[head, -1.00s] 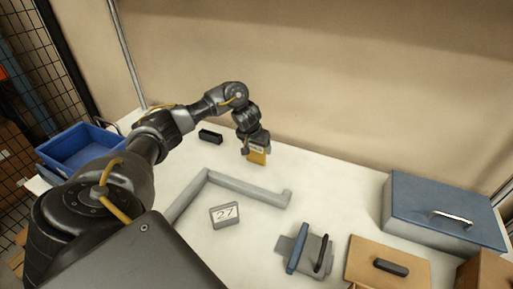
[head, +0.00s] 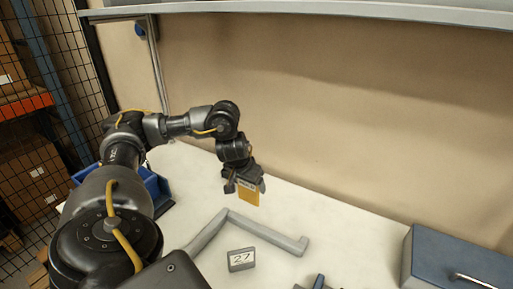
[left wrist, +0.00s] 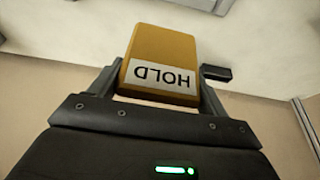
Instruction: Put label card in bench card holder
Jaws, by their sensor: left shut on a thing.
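The label card is a yellow-orange card (head: 249,198) with a white strip; in the left wrist view the card (left wrist: 165,55) reads "HOLD", upside down. My left gripper (head: 246,187) is shut on it and holds it above the back of the white bench. The left wrist view shows the two fingers of the gripper (left wrist: 160,84) on either side of the card. A small black block (left wrist: 217,73), perhaps the card holder, shows beside the right-hand finger there. In the head view my gripper largely covers that area. My right gripper is not in view.
A grey angled rail (head: 265,232) lies on the bench, with a small block marked "27" (head: 241,260) in front of it. A blue bin (head: 153,187) is at the left behind my arm. A blue-grey box (head: 455,260) stands at the right. A shelf (head: 330,14) spans the top.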

